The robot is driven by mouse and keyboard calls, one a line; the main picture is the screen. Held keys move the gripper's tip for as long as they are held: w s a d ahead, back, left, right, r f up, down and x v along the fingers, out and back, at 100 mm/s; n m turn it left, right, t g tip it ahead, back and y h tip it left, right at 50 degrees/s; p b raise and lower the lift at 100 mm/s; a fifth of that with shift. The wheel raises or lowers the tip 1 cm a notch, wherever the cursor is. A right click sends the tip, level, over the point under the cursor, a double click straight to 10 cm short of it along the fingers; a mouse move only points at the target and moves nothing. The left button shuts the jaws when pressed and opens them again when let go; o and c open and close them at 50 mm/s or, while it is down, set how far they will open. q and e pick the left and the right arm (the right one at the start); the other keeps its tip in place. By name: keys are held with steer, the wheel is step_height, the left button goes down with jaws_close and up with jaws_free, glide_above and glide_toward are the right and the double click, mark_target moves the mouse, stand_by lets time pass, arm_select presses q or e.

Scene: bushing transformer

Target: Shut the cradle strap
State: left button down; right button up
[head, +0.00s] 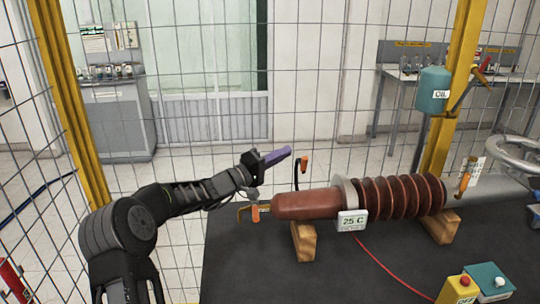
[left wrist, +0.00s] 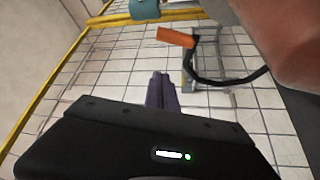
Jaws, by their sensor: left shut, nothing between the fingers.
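The cradle strap (head: 297,176) is a thin black band with an orange end tab (head: 304,164). It stands up open behind the brown bushing (head: 305,205), above the left wooden cradle block (head: 304,240). In the left wrist view the strap (left wrist: 190,68) curves out from the bushing, its orange tab (left wrist: 176,37) free. My left gripper (head: 288,153) has purple fingers, shut and empty, just left of the tab and above the bushing's left end. Its fingers (left wrist: 161,90) also show in the left wrist view, apart from the strap. My right gripper is not in view.
A 25 C display (head: 352,220) sits at the bushing's flange. A second wooden block (head: 440,228) supports the ribbed end. A yellow OFF button box (head: 460,290) and a green box (head: 488,281) stand at front right. The dark table (head: 260,270) is clear at front left.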

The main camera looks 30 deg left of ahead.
arm_select(q)
steer(key=d+p, duration=0.1)
steer(key=d, duration=0.1)
steer(key=d+f+p, duration=0.1)
steer(key=d, duration=0.1)
stand_by(0.4)
steer(key=shift+m+h, duration=0.5)
steer(key=shift+m, duration=0.4)
steer(key=s+b, duration=0.1)
steer(key=b, duration=0.2)
steer(key=s+d+f+b, duration=0.1)
steer(key=b, duration=0.2)
steer(key=s+d+b, duration=0.1)
steer(key=b, duration=0.3)
steer(key=shift+s+d+f, duration=0.1)
steer(key=shift+d+f, duration=0.1)
steer(key=shift+f, duration=0.05)
steer(key=shift+s+d+r, duration=0.15)
steer(key=shift+s+d, duration=0.05)
steer(key=shift+s, duration=0.1)
steer(key=shift+r+t, duration=0.1)
steer(key=shift+t, duration=0.2)
